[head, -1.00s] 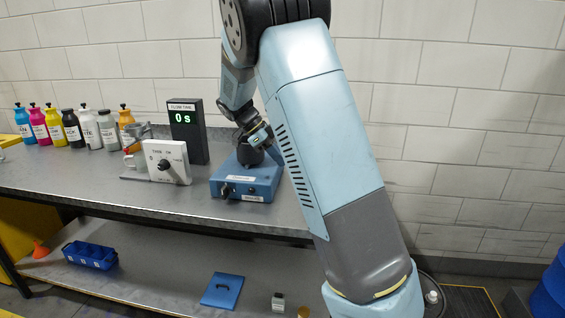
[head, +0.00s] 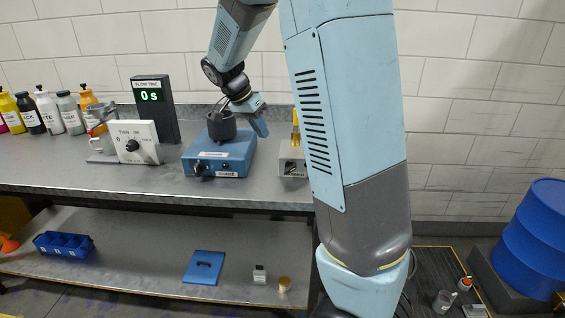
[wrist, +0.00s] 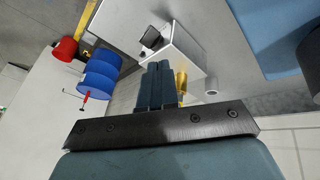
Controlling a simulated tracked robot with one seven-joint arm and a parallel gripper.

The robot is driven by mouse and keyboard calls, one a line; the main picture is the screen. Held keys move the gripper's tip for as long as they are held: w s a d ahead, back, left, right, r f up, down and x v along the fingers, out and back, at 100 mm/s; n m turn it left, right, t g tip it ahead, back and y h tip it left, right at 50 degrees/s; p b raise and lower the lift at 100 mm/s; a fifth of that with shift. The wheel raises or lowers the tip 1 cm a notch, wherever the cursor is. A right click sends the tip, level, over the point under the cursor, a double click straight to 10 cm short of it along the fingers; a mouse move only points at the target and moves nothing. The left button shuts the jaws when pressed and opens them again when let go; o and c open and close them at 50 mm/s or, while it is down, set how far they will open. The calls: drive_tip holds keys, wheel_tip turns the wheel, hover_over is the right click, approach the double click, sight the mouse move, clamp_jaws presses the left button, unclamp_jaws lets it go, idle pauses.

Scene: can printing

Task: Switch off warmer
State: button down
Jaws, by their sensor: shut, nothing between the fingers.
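A small grey box with a dark knob on its front (head: 291,160) stands on the bench, partly hidden by my arm; it looks like the warmer, but its label is too small to read. In the wrist view a pale box with a black knob (wrist: 175,48), which appears to be the same one, lies just beyond my fingertips. A yellow or brass upright piece (head: 296,132) shows at it. My gripper (head: 264,131) is shut and empty, pointing down above the bench between this box and the blue device; it also shows in the wrist view (wrist: 157,76). The knob's setting is unclear.
Further left are a white dial panel (head: 134,142), a timer reading 0 s (head: 154,108) and several bottles (head: 70,113). A blue drum (head: 533,238) stands at right.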

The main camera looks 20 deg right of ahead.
drive_tip(key=n, duration=0.2)
drive_tip(key=s+n+t, duration=0.1)
drive_tip(key=n, duration=0.1)
drive_tip(key=s+r+n+y, duration=0.1)
drive_tip(key=n, duration=0.1)
drive_tip(key=shift+s+d+t, duration=0.15)
drive_tip(key=shift+s+t, duration=0.05)
drive_tip(key=shift+t, duration=0.2)
drive_tip(key=shift+f, duration=0.1)
approach(286, 170)
wheel_tip(286, 170, down, 2)
drive_tip(key=w, duration=0.2)
drive_tip(key=f, duration=0.1)
drive_tip(key=d+f, duration=0.1)
drive_tip(key=shift+s+d+f, duration=0.15)
drive_tip(key=shift+d+f, duration=0.15)
drive_tip(key=shift+f, duration=0.1)
drive_tip(key=shift+s+d+f, duration=0.15)
drive_tip(key=shift+d+f, duration=0.2)
drive_tip(key=shift+f, duration=0.1)
drive_tip(key=shift+f, duration=0.1)
